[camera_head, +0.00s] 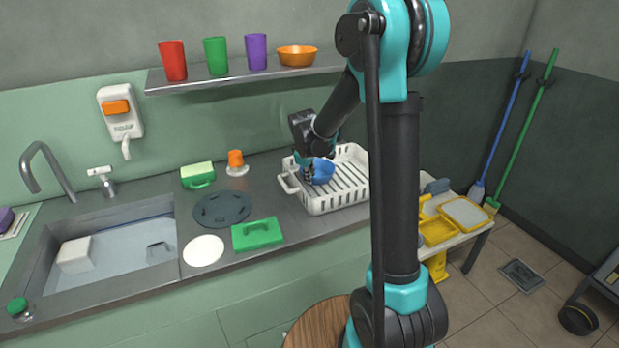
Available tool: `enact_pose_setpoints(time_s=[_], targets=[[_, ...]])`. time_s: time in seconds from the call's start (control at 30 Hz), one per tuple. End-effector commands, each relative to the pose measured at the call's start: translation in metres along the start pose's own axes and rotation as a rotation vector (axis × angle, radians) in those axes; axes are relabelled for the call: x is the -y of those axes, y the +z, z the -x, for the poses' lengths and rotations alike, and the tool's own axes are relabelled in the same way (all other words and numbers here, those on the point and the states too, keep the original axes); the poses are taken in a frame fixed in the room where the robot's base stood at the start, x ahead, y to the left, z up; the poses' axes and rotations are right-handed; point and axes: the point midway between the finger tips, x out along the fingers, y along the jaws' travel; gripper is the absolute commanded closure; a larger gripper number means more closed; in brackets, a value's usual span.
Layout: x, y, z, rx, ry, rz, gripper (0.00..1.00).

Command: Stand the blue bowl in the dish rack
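The blue bowl (322,171) is at the left part of the white dish rack (335,205), tilted on its side. My gripper (306,172) is at the bowl's left edge, reaching down over the rack. The fingers are small and dark here, and I cannot tell whether they are closed on the bowl's rim or only beside it. I also cannot tell whether the bowl rests on the rack's slats or hangs just above them. Part of the rack's right side is hidden behind my arm.
Left of the rack, the counter holds an orange-topped container (236,160), a green-based sponge (198,174), a dark round mat (222,209), a white disc (203,251) and a green lidded item (257,233). The sink (110,262) is further left. A shelf (240,76) with cups hangs above.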

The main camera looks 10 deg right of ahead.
Motion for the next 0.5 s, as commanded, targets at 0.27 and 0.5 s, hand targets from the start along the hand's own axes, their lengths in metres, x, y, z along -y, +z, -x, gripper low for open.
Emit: enact_pose_setpoints(time_s=[0.27, 0.5], targets=[[0.0008, 0.0003, -0.0022, 0.000, 0.000, 0.000, 0.85], [0.0007, 0.0002, -0.0021, 0.000, 0.000, 0.000, 0.74]])
